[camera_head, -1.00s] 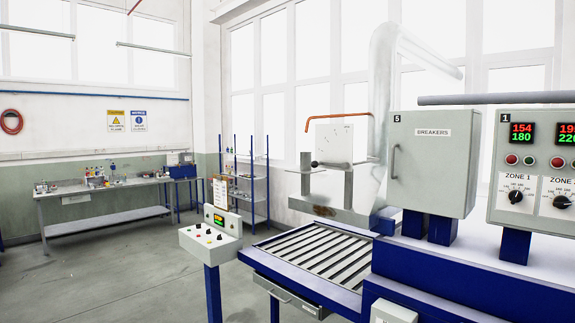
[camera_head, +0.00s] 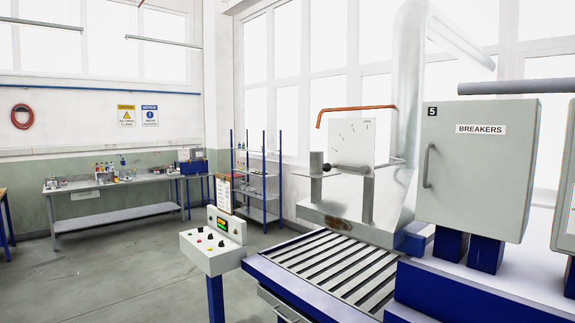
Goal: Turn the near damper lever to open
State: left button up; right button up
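The damper lever (camera_head: 345,167) is a dark bar lying roughly level across a white plate (camera_head: 352,142) with small scale marks. A grey cylindrical knob or weight (camera_head: 316,163) stands at its left end. The plate is fixed by the grey exhaust hood and duct (camera_head: 408,85) above the far end of the roller table. An orange-brown bent rod (camera_head: 357,110) runs above the plate. The lettering on the plate is too small to read. Neither of my grippers is in view.
A breaker cabinet (camera_head: 478,180) marked 5 stands at the right. The slatted roller table (camera_head: 325,262) lies in front of the hood. A control pedestal (camera_head: 213,247) stands to its left. A workbench (camera_head: 115,186) and shelving (camera_head: 256,180) stand behind. The floor at left (camera_head: 120,265) is clear.

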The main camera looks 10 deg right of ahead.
aim_at(326, 168)
jog(key=z, duration=0.15)
jog(key=i, duration=0.85)
jog(key=z, duration=0.45)
